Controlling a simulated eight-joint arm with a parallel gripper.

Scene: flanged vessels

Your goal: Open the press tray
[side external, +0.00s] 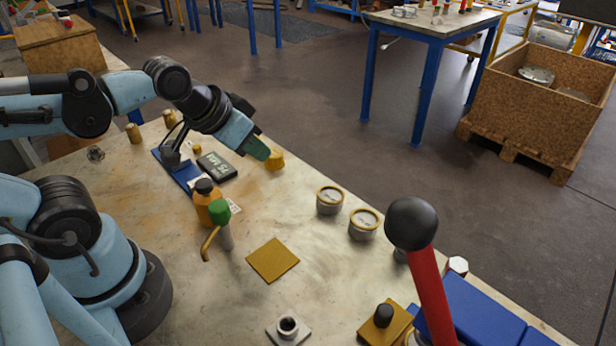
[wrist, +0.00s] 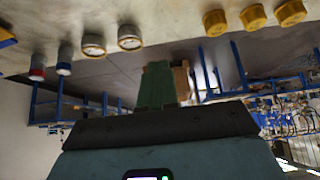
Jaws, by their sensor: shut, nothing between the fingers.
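My gripper (side external: 260,152) is shut with nothing between its green fingers, above the far edge of the worktable (side external: 330,250) near a yellow cylinder (side external: 275,160). In the wrist view its green fingers (wrist: 156,85) point away over the table edge. A red lever (side external: 432,290) with a black ball knob (side external: 411,223) stands at the front right, beside a blue block-like body (side external: 480,305). A brass plate with a black knob (side external: 384,316) lies left of the lever. No part is clearly identifiable as the press tray. My gripper is well away from the lever and touches none of these.
Two round gauges (side external: 330,200) stand along the far edge. An orange bottle (side external: 206,203), a green-topped tool (side external: 220,215) and a dark labelled block (side external: 216,166) are near my arm. A flat yellow plate (side external: 273,260) lies mid-table, with bare surface around it.

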